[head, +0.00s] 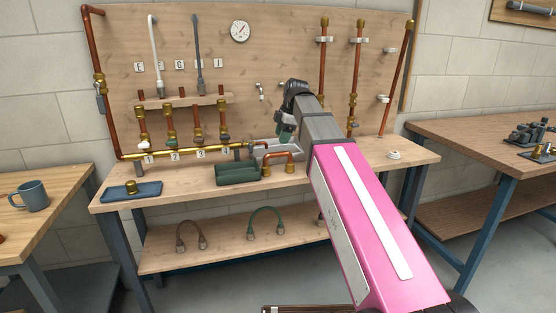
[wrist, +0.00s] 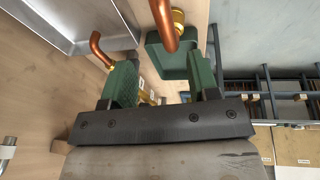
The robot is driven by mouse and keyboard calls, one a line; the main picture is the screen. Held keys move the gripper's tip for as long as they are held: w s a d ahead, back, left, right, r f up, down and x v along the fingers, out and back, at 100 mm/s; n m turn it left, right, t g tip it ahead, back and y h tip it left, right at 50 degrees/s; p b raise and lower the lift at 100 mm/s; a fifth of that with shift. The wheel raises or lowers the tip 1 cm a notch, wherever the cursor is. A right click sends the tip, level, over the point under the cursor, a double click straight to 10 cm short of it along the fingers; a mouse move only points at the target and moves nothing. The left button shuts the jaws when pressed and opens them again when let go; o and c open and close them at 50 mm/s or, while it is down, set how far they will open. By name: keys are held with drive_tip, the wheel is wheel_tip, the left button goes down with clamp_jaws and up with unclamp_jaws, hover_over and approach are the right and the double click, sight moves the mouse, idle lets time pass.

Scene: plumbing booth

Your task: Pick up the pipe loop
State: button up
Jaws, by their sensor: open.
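The pipe loop (head: 276,156) is a copper arch with brass ends. In the head view it stands on the bench, just right of the green tray (head: 237,173). In the wrist view a copper bend with a brass fitting, which looks like part of the loop (wrist: 163,22), enters from the top edge in front of the green tray (wrist: 165,59). My gripper (wrist: 163,80) is open, with two green fingers apart and nothing held between them. In the head view my gripper (head: 285,136) hangs above and behind the loop, partly hidden by my arm.
A brass manifold (head: 185,153) with numbered labels runs along the bench's left. A grey metal tray (head: 283,152) lies behind the loop. A blue mat (head: 146,190) holds a brass fitting. The bench front left of the green tray is mostly clear.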

drive_tip(key=x, duration=0.5)
drive_tip(key=shift+s, duration=0.1)
drive_tip(key=shift+s+d+x, duration=0.1)
drive_tip(key=shift+x, duration=1.25)
drive_tip(key=shift+s+d+x, duration=0.15)
drive_tip(key=shift+x, duration=1.2)
drive_tip(key=shift+f, duration=0.1)
clamp_jaws()
